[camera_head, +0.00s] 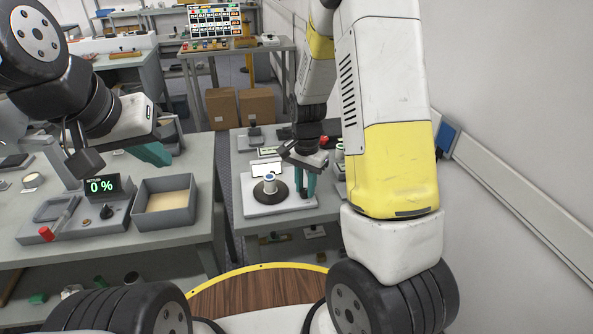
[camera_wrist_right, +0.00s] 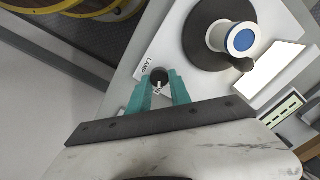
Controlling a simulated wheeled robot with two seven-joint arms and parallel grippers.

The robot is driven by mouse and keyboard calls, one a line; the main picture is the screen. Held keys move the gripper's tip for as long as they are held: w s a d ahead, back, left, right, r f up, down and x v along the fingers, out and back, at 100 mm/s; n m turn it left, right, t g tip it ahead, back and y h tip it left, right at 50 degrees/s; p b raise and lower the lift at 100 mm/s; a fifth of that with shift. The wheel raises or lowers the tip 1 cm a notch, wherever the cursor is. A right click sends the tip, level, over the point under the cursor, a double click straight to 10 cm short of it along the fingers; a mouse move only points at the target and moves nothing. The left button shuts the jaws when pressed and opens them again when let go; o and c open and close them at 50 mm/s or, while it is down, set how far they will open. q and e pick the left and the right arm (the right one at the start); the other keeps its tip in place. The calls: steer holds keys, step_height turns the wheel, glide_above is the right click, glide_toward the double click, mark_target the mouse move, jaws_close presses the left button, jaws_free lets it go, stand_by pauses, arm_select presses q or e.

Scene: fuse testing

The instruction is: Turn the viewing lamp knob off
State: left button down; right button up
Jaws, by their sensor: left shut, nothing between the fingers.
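The lamp knob (camera_wrist_right: 159,75) is a small dark round knob with a pale mark, beside a printed "LAMP" label (camera_wrist_right: 148,65) on a white base plate (camera_wrist_right: 185,70). My right gripper (camera_wrist_right: 160,80) has its teal fingers apart, one on each side of the knob; I cannot tell whether they touch it. In the head view my right gripper (camera_head: 306,187) points down at the right edge of the white base (camera_head: 262,207), and the knob is hidden there. My left gripper (camera_head: 152,153) is shut and empty above the left table.
A dark disc with a blue-and-white cylinder (camera_head: 270,183) stands on the base, beside a bright white panel (camera_wrist_right: 268,76). On the left table are a device reading "0 %" (camera_head: 102,186) and a grey bin (camera_head: 164,216). A wall (camera_head: 520,130) is at the right.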

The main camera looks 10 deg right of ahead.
jaws_close()
steer(key=shift+n, duration=0.3)
steer(key=n, duration=0.4)
steer(key=shift+n, duration=0.4)
steer(key=n, duration=0.6)
steer(key=shift+a, duration=0.15)
steer(key=shift+n, duration=0.4)
steer(key=o, duration=0.8)
jaws_free()
